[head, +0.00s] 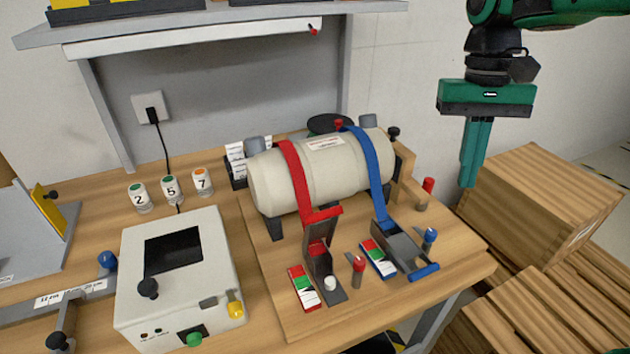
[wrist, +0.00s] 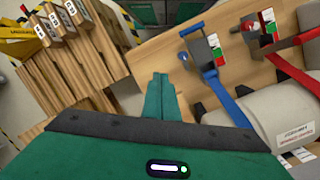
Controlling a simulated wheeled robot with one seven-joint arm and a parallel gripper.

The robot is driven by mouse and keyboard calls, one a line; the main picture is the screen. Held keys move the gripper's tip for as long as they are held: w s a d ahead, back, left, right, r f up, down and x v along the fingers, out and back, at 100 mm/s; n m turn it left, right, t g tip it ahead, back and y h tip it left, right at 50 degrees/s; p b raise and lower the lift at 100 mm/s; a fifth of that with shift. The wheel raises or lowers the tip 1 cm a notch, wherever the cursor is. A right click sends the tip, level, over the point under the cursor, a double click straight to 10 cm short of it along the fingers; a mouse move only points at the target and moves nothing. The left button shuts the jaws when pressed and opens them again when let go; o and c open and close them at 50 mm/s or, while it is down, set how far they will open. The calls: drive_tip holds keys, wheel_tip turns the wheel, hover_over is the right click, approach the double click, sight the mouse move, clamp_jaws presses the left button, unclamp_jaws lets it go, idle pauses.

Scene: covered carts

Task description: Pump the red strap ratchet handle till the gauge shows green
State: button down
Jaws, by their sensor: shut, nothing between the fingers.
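A red strap (head: 295,180) runs over a pale cylinder (head: 325,170) on the bench. Its ratchet (head: 321,262) has a red handle (head: 322,214) that stands raised. The red strap's gauge (head: 304,288), with red, green and white bands, lies just left of the ratchet; where it reads I cannot tell. A blue strap (head: 372,165) with its own ratchet (head: 405,250) and gauge (head: 378,258) is to the right. In the wrist view the red strap (wrist: 290,70) is at the right. My gripper (head: 468,184) is shut and empty, in the air right of the bench, apart from both ratchets; its fingers also show in the wrist view (wrist: 160,76).
A red peg (head: 358,264) and a blue peg (head: 430,238) stand near the ratchets. A white box with a dark screen (head: 172,252) is on the left. A shelf (head: 215,28) overhangs the back.

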drive_tip(key=a+r+n+g+h, duration=0.1)
drive_tip(key=a+r+n, duration=0.4)
drive_tip(key=a, duration=0.9)
drive_tip(key=a+r+n+g, duration=0.15)
drive_tip(key=a+r, duration=0.45)
drive_tip(key=a, duration=0.9)
drive_tip(key=s+d+x, duration=0.1)
drive_tip(key=x, duration=1.1)
drive_tip(key=shift+d+t, duration=0.45)
drive_tip(key=shift+s+d+r+n, duration=0.1)
drive_tip(key=shift+s+d+n, duration=0.05)
drive_tip(key=shift+n, duration=0.1)
